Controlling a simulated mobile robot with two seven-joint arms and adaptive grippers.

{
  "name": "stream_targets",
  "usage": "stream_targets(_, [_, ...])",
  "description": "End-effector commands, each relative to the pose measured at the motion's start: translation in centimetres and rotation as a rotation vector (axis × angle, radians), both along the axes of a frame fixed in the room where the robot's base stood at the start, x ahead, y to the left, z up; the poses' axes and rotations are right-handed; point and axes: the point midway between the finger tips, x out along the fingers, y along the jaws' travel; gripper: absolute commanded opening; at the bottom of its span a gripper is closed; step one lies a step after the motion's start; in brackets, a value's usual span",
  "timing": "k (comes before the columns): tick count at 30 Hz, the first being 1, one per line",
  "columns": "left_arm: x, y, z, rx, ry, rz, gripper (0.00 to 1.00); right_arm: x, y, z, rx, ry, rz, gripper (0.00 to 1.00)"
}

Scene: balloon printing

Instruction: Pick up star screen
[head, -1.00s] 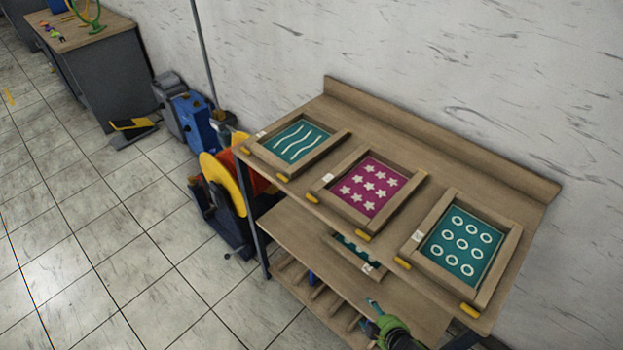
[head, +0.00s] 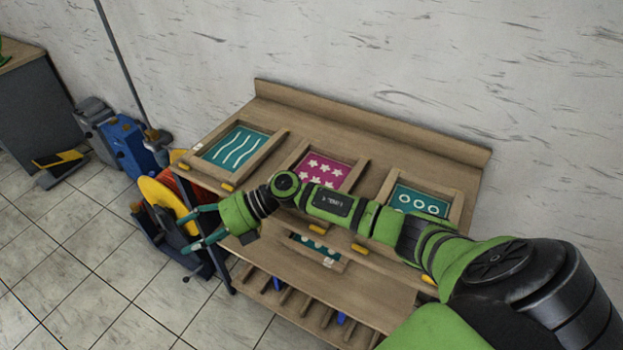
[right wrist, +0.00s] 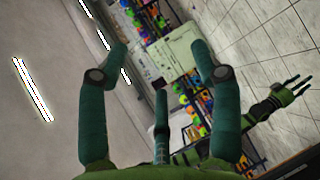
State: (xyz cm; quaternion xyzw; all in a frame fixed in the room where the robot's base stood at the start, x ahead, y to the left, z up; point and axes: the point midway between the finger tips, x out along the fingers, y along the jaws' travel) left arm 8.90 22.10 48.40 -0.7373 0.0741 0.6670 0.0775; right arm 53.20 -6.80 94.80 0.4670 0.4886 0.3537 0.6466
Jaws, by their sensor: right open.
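The star screen (head: 322,168), a wooden frame with a magenta mesh and pale stars, lies in the middle of the wooden rack's sloped top. My right forearm crosses in front of it and hides its lower part. My right gripper (head: 190,228) is open and empty, to the left of the star screen and in front of the rack's left end. Its spread teal fingers also show in the right wrist view (right wrist: 162,75). Another gripper, apparently my left one (right wrist: 293,88), shows small at the right of the right wrist view with its fingers apart.
A teal wavy-line screen (head: 235,149) lies left of the star screen, and a teal ring screen (head: 418,199) lies right, partly hidden by my arm. Another screen (head: 318,247) is on the lower shelf. A yellow-and-orange reel (head: 165,200) stands left of the rack.

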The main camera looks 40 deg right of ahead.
Motion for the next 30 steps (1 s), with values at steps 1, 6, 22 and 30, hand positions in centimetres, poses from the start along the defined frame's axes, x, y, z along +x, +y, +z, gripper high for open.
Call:
stream_targets(1, [0.0, 0.0, -0.2, 0.0, 0.0, 0.0, 0.48, -0.5, -1.3, 0.6, -0.15, -0.065, 0.122, 0.65])
stream_targets(6, [-0.1, 0.0, -0.5, 0.0, 0.001, 0.001, 0.48, -2.3, -10.4, 0.1, -0.728, -0.12, 0.428, 0.65])
stream_targets(22, [-0.5, 0.2, 0.8, 0.003, 0.009, 0.001, 0.48, -2.9, -23.3, 1.4, -1.284, -0.003, 0.513, 0.65])
stream_targets(30, [-0.5, 0.2, 2.9, 0.003, 0.01, 0.0, 0.48, -3.0, -23.1, -2.5, -1.28, -0.003, 0.512, 0.65])
